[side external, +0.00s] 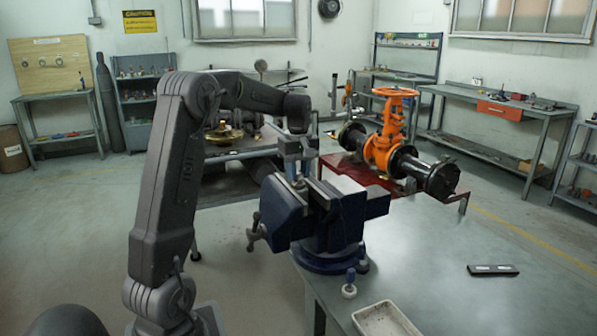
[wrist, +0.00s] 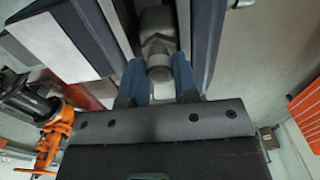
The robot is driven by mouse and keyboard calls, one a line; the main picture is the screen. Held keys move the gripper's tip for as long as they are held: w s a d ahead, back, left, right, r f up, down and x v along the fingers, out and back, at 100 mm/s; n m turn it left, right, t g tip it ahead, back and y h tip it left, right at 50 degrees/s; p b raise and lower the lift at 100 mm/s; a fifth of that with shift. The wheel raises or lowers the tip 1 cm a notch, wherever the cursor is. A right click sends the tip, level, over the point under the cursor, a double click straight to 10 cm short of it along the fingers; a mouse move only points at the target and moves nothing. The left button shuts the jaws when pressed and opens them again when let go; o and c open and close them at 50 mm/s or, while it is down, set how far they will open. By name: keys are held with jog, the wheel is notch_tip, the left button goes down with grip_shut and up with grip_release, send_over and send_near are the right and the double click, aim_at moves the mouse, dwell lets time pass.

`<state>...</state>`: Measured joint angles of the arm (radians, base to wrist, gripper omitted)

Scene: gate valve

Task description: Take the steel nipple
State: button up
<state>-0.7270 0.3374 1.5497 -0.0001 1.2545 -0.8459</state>
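The steel nipple (wrist: 159,62) is a grey metal piece with a hex-like section. It stands between the jaws of the blue bench vise (side external: 315,222); in the wrist view one vise jaw (wrist: 205,35) runs beside it. My gripper (side external: 297,172) points down over the vise. In the wrist view its two blue fingers (wrist: 160,78) are apart, one on each side of the nipple's near end. I see no clear grip on it; contact is hard to judge. The nipple's lower part is hidden between the jaws.
The vise sits on the bench (side external: 440,260), with a pale tray (side external: 386,320) at the front and a small black object (side external: 493,269) to the right. An orange gate valve (side external: 388,145) on black pipe rests on a red stand behind. The bench's right side is mostly clear.

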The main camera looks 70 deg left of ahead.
grip_shut()
jog(key=shift+r, duration=0.8)
dwell(0.6)
jog(key=shift+r, duration=3.5)
